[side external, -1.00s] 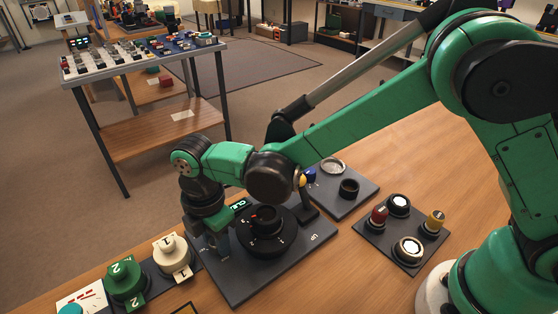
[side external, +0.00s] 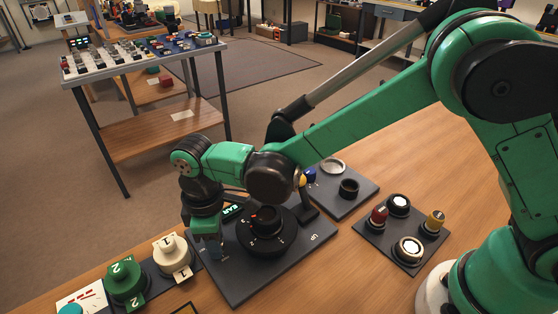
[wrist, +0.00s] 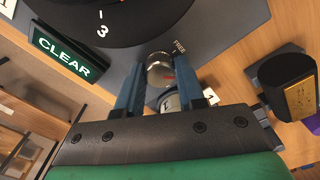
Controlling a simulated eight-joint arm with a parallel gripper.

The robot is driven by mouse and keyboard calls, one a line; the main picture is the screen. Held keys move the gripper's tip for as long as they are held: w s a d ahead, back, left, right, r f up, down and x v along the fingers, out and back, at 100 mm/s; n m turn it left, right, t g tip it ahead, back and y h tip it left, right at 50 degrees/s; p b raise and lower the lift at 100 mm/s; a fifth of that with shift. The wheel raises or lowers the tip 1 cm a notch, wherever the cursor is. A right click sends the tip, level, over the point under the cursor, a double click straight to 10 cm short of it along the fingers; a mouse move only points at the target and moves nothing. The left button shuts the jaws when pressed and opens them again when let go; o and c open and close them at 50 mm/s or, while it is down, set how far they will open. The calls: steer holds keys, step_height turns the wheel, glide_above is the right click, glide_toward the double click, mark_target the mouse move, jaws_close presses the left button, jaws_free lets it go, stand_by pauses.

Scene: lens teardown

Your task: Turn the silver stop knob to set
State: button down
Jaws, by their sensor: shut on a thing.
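The silver stop knob (wrist: 159,68) sits at the edge of the dark base plate in the wrist view, with a red mark on its lower right side. A FREE label (wrist: 179,47) is printed beside it, upper right. No SET label can be made out. My gripper (wrist: 161,80) has its two blue fingers either side of the knob, shut on it. In the side view my gripper (side external: 208,250) is low at the left of the plate and hides the knob.
A large black numbered dial (side external: 265,232) stands on the base plate (side external: 250,285), close to my gripper. A green CLEAR sign (wrist: 62,54) is beside it. Green (side external: 124,280) and cream (side external: 172,256) knobs stand at left. A plate with several buttons (side external: 390,240) lies right.

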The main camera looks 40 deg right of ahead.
steer(key=m, duration=1.4)
stand_by(0.5)
steer(key=c, duration=0.5)
jaws_free()
steer(key=shift+c, duration=0.2)
